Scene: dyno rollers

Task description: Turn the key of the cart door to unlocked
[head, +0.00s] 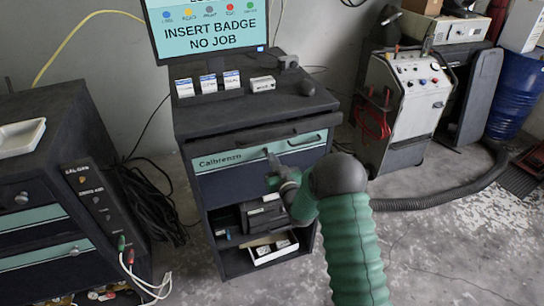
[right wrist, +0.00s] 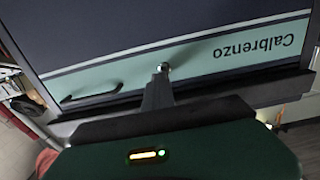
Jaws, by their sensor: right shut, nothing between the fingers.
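The cart door (head: 225,180) is the dark front panel with a teal strip reading "Calbrenzo" on the black cart under the screen. It also shows upside down in the right wrist view (right wrist: 110,50). A small shiny metal piece (right wrist: 163,67) shows on the teal strip, right at my fingertips; I cannot tell whether it is the key or the lock, nor how it is turned. My right gripper (head: 269,155) is shut and empty, its tips at the strip, and shows in the right wrist view (right wrist: 158,88). It hides the key area in the head view. My left gripper is not in view.
A dark handle (head: 303,140) is on the strip right of my gripper. An open shelf (head: 240,272) below holds devices. Small boxes (head: 208,84) stand on the cart top. A second cabinet (head: 50,200) is at left, a grey machine (head: 408,95) at right.

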